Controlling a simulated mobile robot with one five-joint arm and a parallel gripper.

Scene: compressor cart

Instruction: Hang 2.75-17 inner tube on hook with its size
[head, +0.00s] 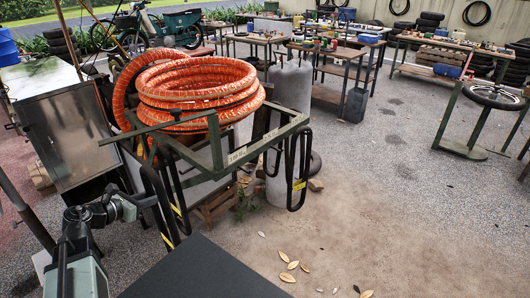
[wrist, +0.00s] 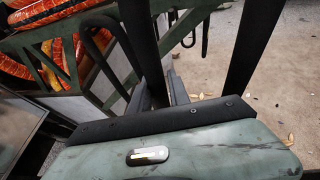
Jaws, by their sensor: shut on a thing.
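My gripper (head: 148,201) is at the left end of the green cart frame (head: 215,150). In the wrist view my gripper (wrist: 168,92) is shut on a black inner tube (wrist: 141,40), whose strands rise past the jaws. In the head view, black tube (head: 158,193) with yellow marks shows beside the gripper; which loop is the held one is hard to tell. Another black inner tube (head: 290,172) with a yellow band hangs from the frame's right end. More dark loops (wrist: 103,62) hang along the frame in the wrist view. The tube sizes and hook labels are not readable.
A coiled orange hose (head: 200,85) lies on top of the cart. A grey cylinder (head: 290,90) stands behind it. A metal cabinet (head: 60,120) is close on the left. Workbenches (head: 345,60) stand at the back. The ground right of the cart is mostly clear.

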